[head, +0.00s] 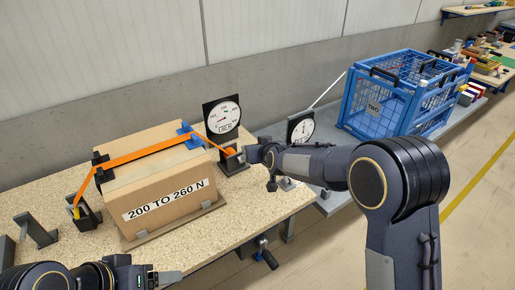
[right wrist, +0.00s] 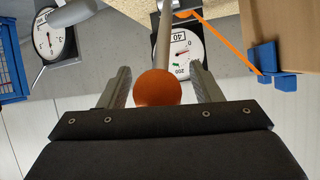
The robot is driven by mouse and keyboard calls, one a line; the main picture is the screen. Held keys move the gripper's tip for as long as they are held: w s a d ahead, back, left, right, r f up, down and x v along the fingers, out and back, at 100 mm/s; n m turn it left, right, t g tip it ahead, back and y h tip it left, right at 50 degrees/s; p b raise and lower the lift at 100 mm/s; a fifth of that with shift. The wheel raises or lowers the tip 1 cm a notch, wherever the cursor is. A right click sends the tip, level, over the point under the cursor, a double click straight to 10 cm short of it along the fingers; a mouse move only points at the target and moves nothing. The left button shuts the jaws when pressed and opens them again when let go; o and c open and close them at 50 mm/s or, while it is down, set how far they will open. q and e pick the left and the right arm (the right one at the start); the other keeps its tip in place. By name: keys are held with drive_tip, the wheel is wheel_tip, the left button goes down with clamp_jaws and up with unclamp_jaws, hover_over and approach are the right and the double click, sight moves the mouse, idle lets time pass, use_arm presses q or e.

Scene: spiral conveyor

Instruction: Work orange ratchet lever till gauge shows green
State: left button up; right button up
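A cardboard box (head: 165,187) marked 200 TO 260 N stands on the bench with an orange strap (head: 135,154) over it. A round gauge (head: 223,117) stands behind the ratchet (head: 233,160) on the box's right. The right wrist view shows the gauge (right wrist: 182,52) upside down, with a small green mark; its needle reading is unclear. My right gripper (head: 250,153) is at the ratchet. In its wrist view, the lever's orange ball knob (right wrist: 157,87) sits between the spread fingers, with a gap at the right finger. My left gripper (head: 168,277) is low at the left, only partly seen.
A second dial (head: 301,127) stands right of the bench, beside a blue mesh crate (head: 385,100) on a grey table. Dark metal brackets (head: 35,230) stand at the bench's left. A crank handle (head: 268,256) sticks out below the front edge. The bench front is mostly clear.

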drive_tip(key=v, duration=0.7)
drive_tip(key=shift+s+d+r+b, duration=0.2)
drive_tip(key=shift+s+b, duration=0.1)
drive_tip(key=shift+b, duration=0.1)
